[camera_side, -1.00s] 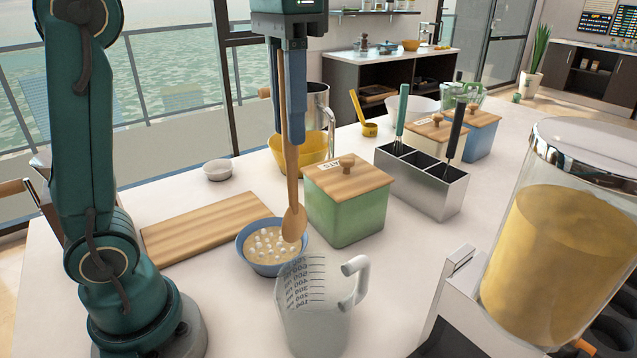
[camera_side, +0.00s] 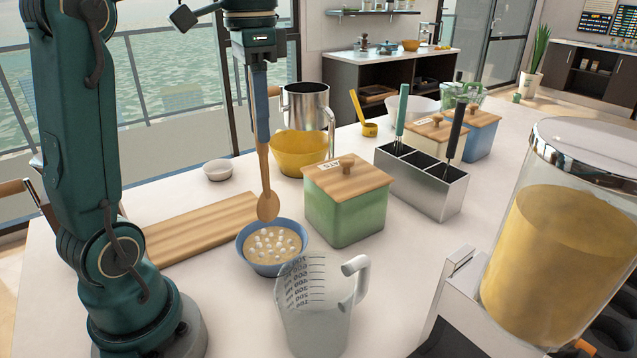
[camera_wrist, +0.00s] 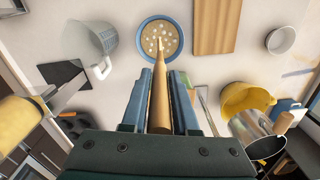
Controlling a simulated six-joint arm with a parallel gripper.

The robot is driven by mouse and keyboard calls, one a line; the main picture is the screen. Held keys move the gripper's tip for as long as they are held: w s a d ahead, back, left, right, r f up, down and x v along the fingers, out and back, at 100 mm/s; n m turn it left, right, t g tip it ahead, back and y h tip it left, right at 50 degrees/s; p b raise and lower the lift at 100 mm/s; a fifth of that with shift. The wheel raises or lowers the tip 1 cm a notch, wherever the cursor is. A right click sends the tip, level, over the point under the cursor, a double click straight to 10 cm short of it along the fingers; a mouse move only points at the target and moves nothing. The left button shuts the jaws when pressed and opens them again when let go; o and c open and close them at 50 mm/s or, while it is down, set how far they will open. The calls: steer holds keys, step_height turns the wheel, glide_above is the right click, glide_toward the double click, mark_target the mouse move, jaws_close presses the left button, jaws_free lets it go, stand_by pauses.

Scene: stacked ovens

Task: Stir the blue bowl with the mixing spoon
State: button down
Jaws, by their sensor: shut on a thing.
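The blue bowl (camera_side: 272,262) stands on the counter and holds a tan mix with several small white pieces on top. It also shows at the top of the wrist view (camera_wrist: 142,46). The wooden mixing spoon (camera_side: 267,198) hangs upright with its head down, over the back part of the bowl. I cannot tell for sure whether its tip touches the mix. My gripper (camera_side: 260,135) is above the bowl and shut on the spoon's handle. In the wrist view the handle (camera_wrist: 160,98) runs between my two blue fingers.
A clear measuring jug (camera_side: 315,315) stands close in front of the bowl. A green box with a wooden lid (camera_side: 345,205) is just right of it, and a cutting board (camera_side: 200,230) lies to the left. A yellow bowl (camera_side: 298,150) and a steel pitcher (camera_side: 308,105) stand behind.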

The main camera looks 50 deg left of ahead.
mark_target(264, 193)
steer(key=shift+f, duration=4.3)
steer(key=shift+s, duration=0.15)
